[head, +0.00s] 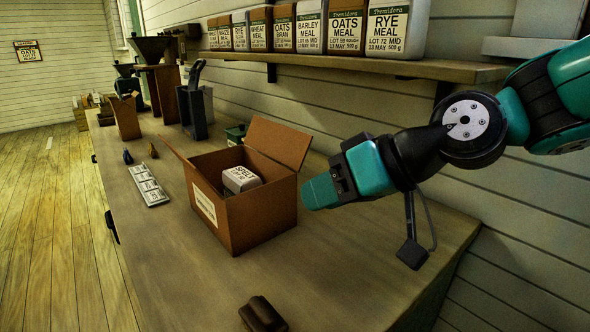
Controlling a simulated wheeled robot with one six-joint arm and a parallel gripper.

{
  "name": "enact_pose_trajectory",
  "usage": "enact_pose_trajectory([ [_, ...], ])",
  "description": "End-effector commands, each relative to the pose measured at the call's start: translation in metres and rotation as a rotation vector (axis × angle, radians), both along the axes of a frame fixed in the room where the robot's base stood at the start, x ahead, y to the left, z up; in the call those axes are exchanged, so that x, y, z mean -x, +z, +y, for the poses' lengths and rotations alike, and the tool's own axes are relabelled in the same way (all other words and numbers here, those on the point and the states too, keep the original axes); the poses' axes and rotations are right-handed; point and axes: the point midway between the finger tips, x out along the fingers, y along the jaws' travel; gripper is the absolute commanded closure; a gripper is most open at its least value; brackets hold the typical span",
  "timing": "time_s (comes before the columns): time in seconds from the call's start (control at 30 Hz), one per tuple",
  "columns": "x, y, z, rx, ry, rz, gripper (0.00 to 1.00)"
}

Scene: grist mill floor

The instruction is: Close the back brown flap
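An open brown cardboard box (250,213) stands on the bench with a pale label on its front left side. The brown flap at its back (278,142) stands up and leans outward toward the wall. Another flap (180,156) sticks up and out at the left, seen nearly edge-on. A white packet labelled SPELT (241,179) sits inside the box. My gripper (319,191) is beside the box's right side, below and to the right of the back flap. From this side I cannot tell whether its fingers are apart, or whether it touches the box.
A shelf (365,67) with several labelled meal packets runs along the wall above the box. A small brown object (262,314) lies near the bench's front. A label strip (148,185) lies left of the box. Bare bench (345,265) lies right of the box.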

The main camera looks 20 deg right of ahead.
Motion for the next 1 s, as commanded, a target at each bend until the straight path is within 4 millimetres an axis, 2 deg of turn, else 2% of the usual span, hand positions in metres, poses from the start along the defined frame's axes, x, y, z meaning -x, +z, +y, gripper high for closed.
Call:
enact_pose_trajectory([
  [0.03, -0.018, -0.026, -0.014, -0.059, -0.074, -0.07, 0.7],
  [0.1, -0.04, -0.027, -0.033, -0.142, -0.171, -0.181, 0.7],
  [0.2, -0.062, -0.025, -0.064, -0.235, -0.3, -0.319, 0.7],
  [0.3, -0.074, -0.02, -0.091, -0.296, -0.401, -0.423, 0.7],
  [0.4, -0.079, -0.015, -0.109, -0.331, -0.463, -0.483, 0.7],
  [0.57, -0.084, -0.006, -0.115, -0.349, -0.488, -0.512, 0.7],
  [0.87, -0.11, -0.001, -0.101, -0.348, -0.486, -0.5, 0.7],
  [1.0, -0.142, -0.004, -0.087, -0.346, -0.48, -0.506, 0.7],
])
